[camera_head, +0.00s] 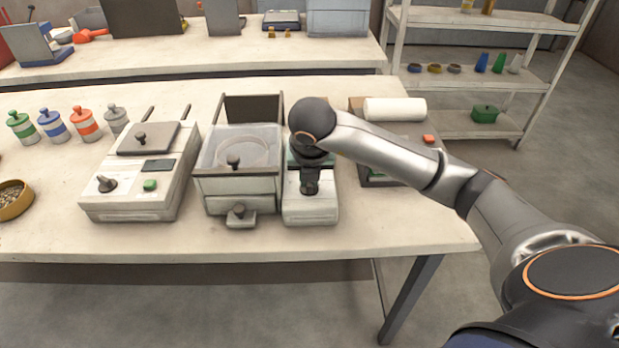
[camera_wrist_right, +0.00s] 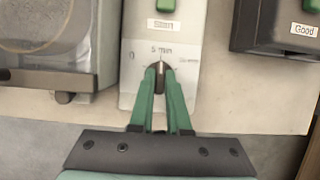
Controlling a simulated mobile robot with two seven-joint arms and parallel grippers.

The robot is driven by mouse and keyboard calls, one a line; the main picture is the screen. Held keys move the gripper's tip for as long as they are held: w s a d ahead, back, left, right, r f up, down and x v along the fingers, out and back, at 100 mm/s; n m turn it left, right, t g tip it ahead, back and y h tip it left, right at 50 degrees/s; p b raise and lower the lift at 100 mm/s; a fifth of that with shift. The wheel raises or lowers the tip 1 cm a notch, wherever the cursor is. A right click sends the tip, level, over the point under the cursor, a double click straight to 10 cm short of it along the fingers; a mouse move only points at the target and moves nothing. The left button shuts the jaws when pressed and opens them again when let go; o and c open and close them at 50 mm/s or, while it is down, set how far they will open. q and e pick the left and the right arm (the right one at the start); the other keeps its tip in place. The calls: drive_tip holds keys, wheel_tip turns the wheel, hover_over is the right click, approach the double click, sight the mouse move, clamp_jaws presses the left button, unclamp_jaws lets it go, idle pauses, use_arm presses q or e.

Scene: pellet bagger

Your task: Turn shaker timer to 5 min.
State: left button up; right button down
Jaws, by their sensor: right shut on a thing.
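The shaker timer is a white panel (camera_wrist_right: 137,52) on the front of a pale box (camera_head: 298,213) in the middle of the table. The panel carries a "5 min" mark at the top of its dial and another mark, too blurred to read surely, at the right. The small dark knob (camera_wrist_right: 159,78) sits below the "5 min" mark, and its visible ridge looks roughly upright. My right gripper (camera_wrist_right: 160,73) has its green fingers shut on the knob from both sides; they partly hide it. In the head view my right gripper (camera_head: 310,183) reaches down over the box. My left gripper is not in view.
Left of the timer stands a clear-lidded shaker box (camera_head: 238,185) with a front drawer. Further left is a white device (camera_head: 135,195) with a knob and green button. A grey device (camera_head: 382,178) with a paper roll (camera_head: 395,109) stands at the right. The table's front strip is clear.

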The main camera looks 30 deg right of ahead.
drive_tip(key=c, duration=0.9)
unclamp_jaws()
drive_tip(key=v, duration=0.4)
drive_tip(key=shift+a+r, duration=0.1)
drive_tip(key=shift+r, duration=0.25)
drive_tip(key=shift+p+v, duration=1.3)
drive_tip(key=shift+v, duration=2.7)
drive_tip(key=shift+s+f, duration=0.1)
